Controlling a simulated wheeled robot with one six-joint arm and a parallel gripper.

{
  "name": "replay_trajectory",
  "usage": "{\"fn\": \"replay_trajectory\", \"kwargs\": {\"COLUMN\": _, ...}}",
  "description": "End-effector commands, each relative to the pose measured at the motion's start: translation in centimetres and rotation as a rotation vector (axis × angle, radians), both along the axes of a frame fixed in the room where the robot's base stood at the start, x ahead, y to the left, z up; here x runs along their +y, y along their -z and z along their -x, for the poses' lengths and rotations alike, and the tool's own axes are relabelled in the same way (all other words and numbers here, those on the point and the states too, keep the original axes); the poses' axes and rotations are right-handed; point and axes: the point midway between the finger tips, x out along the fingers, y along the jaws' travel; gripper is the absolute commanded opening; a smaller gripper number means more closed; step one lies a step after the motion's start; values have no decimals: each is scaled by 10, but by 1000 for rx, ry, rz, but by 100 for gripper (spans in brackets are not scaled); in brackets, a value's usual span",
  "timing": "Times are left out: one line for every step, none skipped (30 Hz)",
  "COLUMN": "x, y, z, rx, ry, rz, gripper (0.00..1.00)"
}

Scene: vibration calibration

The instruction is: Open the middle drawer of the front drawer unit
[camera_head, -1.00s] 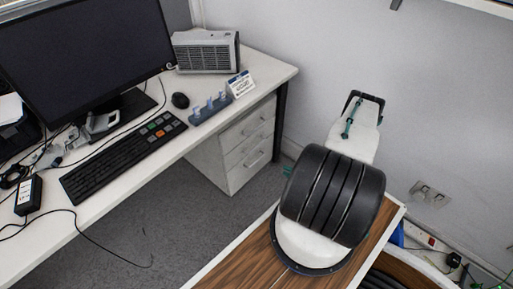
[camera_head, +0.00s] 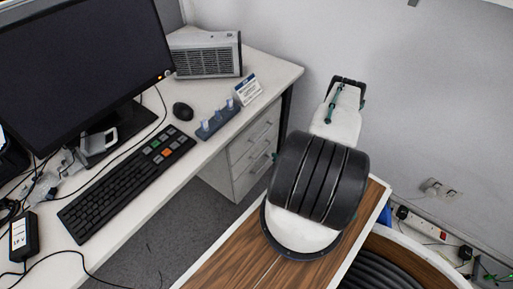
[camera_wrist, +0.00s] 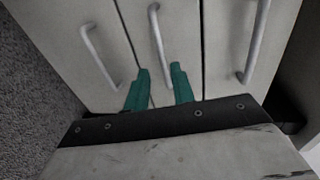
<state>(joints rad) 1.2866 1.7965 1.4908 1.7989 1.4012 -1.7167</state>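The white drawer unit (camera_head: 238,178) stands under the desk, partly hidden by the desktop and my arm. In the wrist view, its fronts appear as three upright panels, each with a grey bar handle. The middle drawer (camera_wrist: 183,50) has its handle (camera_wrist: 155,32) straight ahead of my gripper (camera_wrist: 160,68). The two green fingers are apart, and the handle's lower end appears between them. I cannot tell whether they touch it. All three drawers look closed. In the head view, my gripper is mostly hidden behind my arm.
The desk (camera_head: 272,72) holds a monitor (camera_head: 80,55), keyboard (camera_head: 125,185), mouse (camera_head: 183,111), grey heater-like box (camera_head: 205,54) and a small sign (camera_head: 247,90). A wall stands close on the right. Grey carpet (camera_head: 165,235) is free in front of the drawers.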

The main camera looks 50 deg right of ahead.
Motion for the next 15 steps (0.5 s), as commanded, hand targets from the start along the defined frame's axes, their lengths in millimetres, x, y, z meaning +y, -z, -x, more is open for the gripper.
{"fn": "replay_trajectory", "kwargs": {"x": 0, "y": 0, "z": 0, "rx": 0, "ry": 1, "rz": 0, "gripper": 25}}
{"fn": "replay_trajectory", "kwargs": {"x": 0, "y": 0, "z": -1, "rx": 0, "ry": 1, "rz": 0, "gripper": 25}}
{"fn": "replay_trajectory", "kwargs": {"x": -1, "y": 1, "z": -3, "rx": 0, "ry": 1, "rz": 1, "gripper": 25}}
{"fn": "replay_trajectory", "kwargs": {"x": -1, "y": 1, "z": -6, "rx": 0, "ry": 1, "rz": 1, "gripper": 25}}
{"fn": "replay_trajectory", "kwargs": {"x": -1, "y": 2, "z": -9, "rx": 0, "ry": 1, "rz": 1, "gripper": 25}}
{"fn": "replay_trajectory", "kwargs": {"x": -1, "y": 3, "z": -13, "rx": 0, "ry": 1, "rz": 1, "gripper": 25}}
{"fn": "replay_trajectory", "kwargs": {"x": -1, "y": 4, "z": -18, "rx": 0, "ry": 2, "rz": 1, "gripper": 25}}
{"fn": "replay_trajectory", "kwargs": {"x": 0, "y": 5, "z": -22, "rx": 0, "ry": 2, "rz": 0, "gripper": 25}}
{"fn": "replay_trajectory", "kwargs": {"x": -1, "y": 6, "z": -29, "rx": 0, "ry": 3, "rz": 1, "gripper": 25}}
{"fn": "replay_trajectory", "kwargs": {"x": -1, "y": 8, "z": -34, "rx": 0, "ry": 4, "rz": 1, "gripper": 25}}
{"fn": "replay_trajectory", "kwargs": {"x": 0, "y": 9, "z": -38, "rx": 0, "ry": 4, "rz": 1, "gripper": 25}}
{"fn": "replay_trajectory", "kwargs": {"x": 0, "y": 10, "z": -44, "rx": 0, "ry": 5, "rz": 1, "gripper": 25}}
{"fn": "replay_trajectory", "kwargs": {"x": 1, "y": 11, "z": -49, "rx": 0, "ry": 4, "rz": 1, "gripper": 25}}
{"fn": "replay_trajectory", "kwargs": {"x": 1, "y": 12, "z": -53, "rx": 0, "ry": 5, "rz": 1, "gripper": 25}}
{"fn": "replay_trajectory", "kwargs": {"x": 1, "y": 13, "z": -58, "rx": 0, "ry": 5, "rz": 1, "gripper": 25}}
